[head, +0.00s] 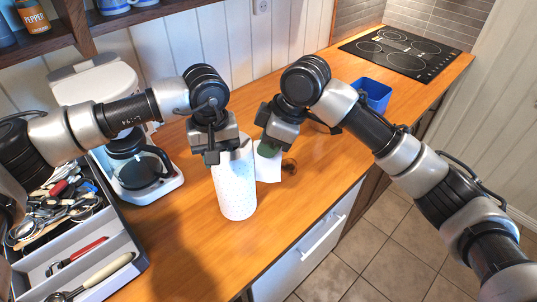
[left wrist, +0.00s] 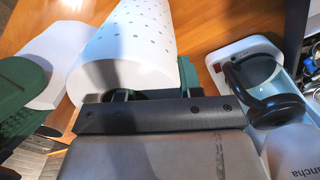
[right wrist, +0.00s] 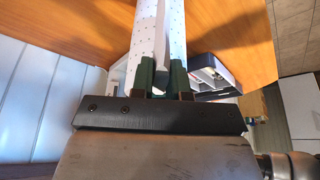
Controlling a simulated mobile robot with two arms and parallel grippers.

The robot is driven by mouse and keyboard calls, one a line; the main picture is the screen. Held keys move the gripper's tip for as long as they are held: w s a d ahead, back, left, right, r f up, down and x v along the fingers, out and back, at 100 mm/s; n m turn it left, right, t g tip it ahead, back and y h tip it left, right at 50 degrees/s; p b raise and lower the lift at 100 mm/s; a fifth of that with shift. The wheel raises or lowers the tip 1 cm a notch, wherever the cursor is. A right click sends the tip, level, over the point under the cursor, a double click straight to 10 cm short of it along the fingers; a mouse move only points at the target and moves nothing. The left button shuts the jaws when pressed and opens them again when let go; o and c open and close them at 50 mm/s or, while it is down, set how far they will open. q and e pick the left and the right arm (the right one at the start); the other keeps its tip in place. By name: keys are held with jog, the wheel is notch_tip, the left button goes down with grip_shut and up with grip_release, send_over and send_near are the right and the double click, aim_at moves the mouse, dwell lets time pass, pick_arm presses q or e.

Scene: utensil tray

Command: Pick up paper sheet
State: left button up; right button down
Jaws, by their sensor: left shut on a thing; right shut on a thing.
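A white paper towel roll with small dots (head: 236,190) stands upright on the wooden counter. My left gripper (head: 212,157) is shut on the roll at its top; the left wrist view shows the roll (left wrist: 135,50) between the fingers. A white paper sheet (head: 268,168) hangs at the roll's right side. My right gripper (head: 269,148) is shut on this sheet near its upper edge. The sheet also shows in the left wrist view (left wrist: 52,65), beside the right gripper's green finger. I cannot tell whether the sheet is still joined to the roll.
A coffee maker (head: 112,95) stands behind on the left. A utensil tray (head: 118,262) with cutlery is at the front left. A blue container (head: 374,95) and a black cooktop (head: 405,52) are at the back right. The front middle of the counter is clear.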

notch_tip(320, 180, up, 15)
jog(key=shift+f, duration=0.1)
pick_arm(q)
jog(key=o, duration=1.1)
jog(key=shift+c, duration=0.2)
jog(key=shift+r, duration=0.1)
